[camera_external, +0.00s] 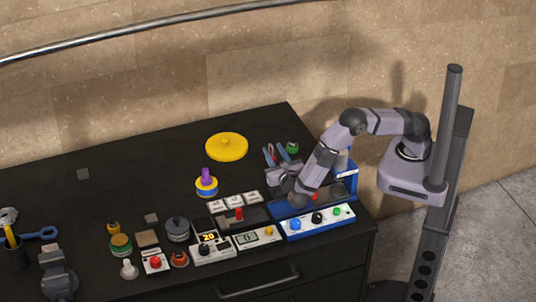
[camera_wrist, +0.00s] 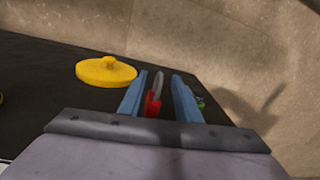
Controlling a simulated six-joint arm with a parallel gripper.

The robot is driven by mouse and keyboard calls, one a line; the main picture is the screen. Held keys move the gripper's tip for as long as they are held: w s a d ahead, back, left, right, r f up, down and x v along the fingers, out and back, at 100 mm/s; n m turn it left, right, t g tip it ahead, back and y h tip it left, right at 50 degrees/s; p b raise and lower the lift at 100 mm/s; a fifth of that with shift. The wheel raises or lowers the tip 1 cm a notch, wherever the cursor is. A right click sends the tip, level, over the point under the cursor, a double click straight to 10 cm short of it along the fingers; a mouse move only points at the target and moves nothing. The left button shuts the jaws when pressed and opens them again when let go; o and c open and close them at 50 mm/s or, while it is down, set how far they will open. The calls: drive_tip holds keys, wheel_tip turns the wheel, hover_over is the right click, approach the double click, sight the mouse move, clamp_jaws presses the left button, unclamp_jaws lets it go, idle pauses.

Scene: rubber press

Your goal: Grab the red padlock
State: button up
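The red padlock (camera_wrist: 152,105) with its grey shackle shows in the wrist view between the two blue fingers of my gripper (camera_wrist: 159,80). Dark gaps show between it and each finger, with the padlock nearer the left one. The gripper is open. Its palm hides part of the view below the padlock. In the external view my gripper (camera_external: 275,153) is low over the back right of the black table, fingers pointing away from the front edge. A small bit of red shows by the fingers there, too small to make out clearly.
A yellow disc (camera_external: 227,147) lies left of my gripper. A green object (camera_external: 292,148) is close by its right finger. A blue control box (camera_external: 318,221) and several button panels stand in front. A yellow and purple piece (camera_external: 206,184) is to the left. The back left is mostly clear.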

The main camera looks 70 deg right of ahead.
drive_tip(key=p+x, duration=0.2)
drive_tip(key=x, duration=0.3)
drive_tip(key=shift+w+d+r, duration=0.1)
drive_tip(key=shift+w+d, duration=0.35)
clamp_jaws()
